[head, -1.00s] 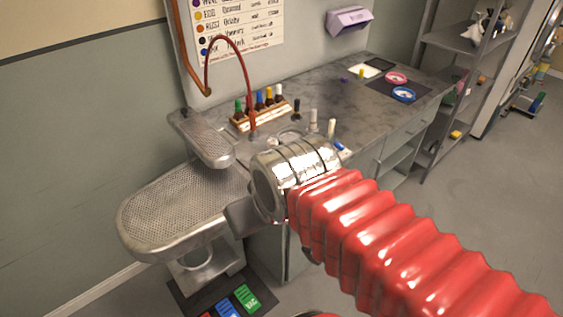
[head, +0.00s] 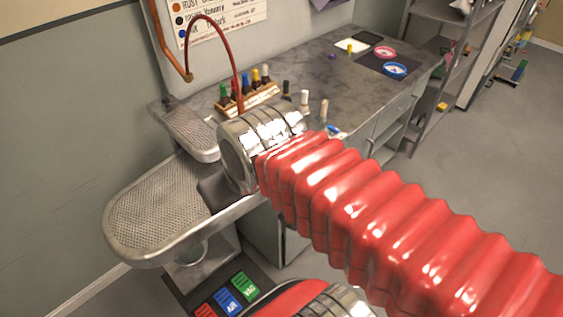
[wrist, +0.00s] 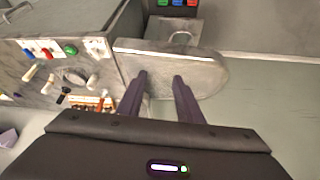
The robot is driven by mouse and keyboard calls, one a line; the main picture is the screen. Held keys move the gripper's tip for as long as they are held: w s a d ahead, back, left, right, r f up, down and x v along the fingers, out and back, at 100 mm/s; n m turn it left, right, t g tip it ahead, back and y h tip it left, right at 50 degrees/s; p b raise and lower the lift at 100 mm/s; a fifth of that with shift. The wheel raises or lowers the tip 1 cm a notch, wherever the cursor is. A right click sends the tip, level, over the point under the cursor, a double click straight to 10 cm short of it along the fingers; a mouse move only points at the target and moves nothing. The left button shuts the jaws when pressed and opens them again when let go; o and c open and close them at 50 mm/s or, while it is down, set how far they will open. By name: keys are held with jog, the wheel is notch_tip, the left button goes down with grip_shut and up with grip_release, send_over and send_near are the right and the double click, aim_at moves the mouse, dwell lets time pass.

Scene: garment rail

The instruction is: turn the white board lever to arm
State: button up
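Several levers stand up from the metal worktop. In the head view a white lever (head: 305,97), a cream lever (head: 324,108) and a black lever (head: 287,89) show beyond my arm. In the wrist view, pale levers (wrist: 92,82) and a black-tipped lever (wrist: 63,95) surround a round dial (wrist: 75,75) at left. I cannot tell which one is the board lever, nor read any arm mark. My gripper (wrist: 159,75) is open and empty, its two dark fingers apart over the pressing board (wrist: 195,72), right of the levers.
The perforated pressing board (head: 140,215) and smaller sleeve board (head: 190,130) stick out left. A red hose (head: 225,40) arches over a rack of bottles (head: 250,98). Coloured pedals (head: 229,297) lie on the floor.

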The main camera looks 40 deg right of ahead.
jog(key=w+d+f+n+g, duration=0.1)
jog(key=w+d+n+g, duration=0.1)
jog(key=w+d, duration=0.5)
jog(key=w+d+f+n+g, duration=0.2)
jog(key=w+d+n, duration=0.3)
jog(key=d, duration=0.9)
jog(key=shift+w+d+f+n+g, duration=0.15)
jog(key=shift+w+n+g, duration=0.15)
jog(key=shift+w+g, duration=0.55)
notch_tip(320, 180, down, 14)
jog(key=shift+r, duration=0.1)
jog(key=shift+c, duration=0.5)
grip_shut()
